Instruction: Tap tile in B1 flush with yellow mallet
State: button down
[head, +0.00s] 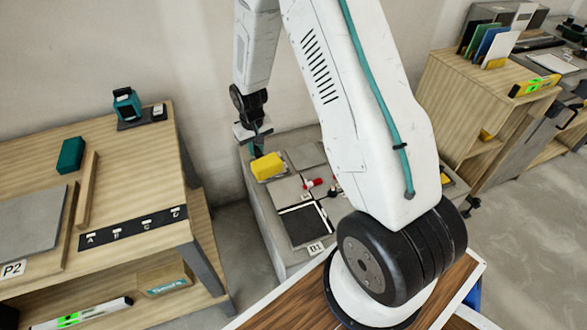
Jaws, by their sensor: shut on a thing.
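The yellow mallet (267,166) is in the head view, its block-shaped head low over the left back part of the tiled slab (262,215). My gripper (257,148) is just above the yellow head and shut on the mallet, whose handle is mostly hidden. A dark tile (305,229) with white strips along its edges lies at the slab's front, beside the B1 label (316,248). The mallet is behind and left of this tile, apart from it. Whether the tile stands proud cannot be told.
Red and white pieces (313,183) stand among grey tiles behind the dark tile. My arm hides the slab's right side. A wooden bench (150,185) stands left, with a green block (71,155) and a lettered black strip (132,228). A wooden cabinet (465,95) stands right.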

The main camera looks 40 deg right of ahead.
jog(key=s+d+f+m, duration=0.1)
jog(key=s+d+f, duration=0.2)
jog(key=d+f, duration=0.2)
jog(key=s+d+f+m+t, duration=0.1)
jog(key=d+f, duration=0.4)
jog(key=f, duration=0.7)
jog(key=shift+s+f, duration=0.2)
jog(key=shift+s, duration=0.7)
notch_tip(320, 180, down, 5)
jog(key=shift+r, duration=0.1)
notch_tip(320, 180, up, 5)
jog(key=shift+t, duration=0.3)
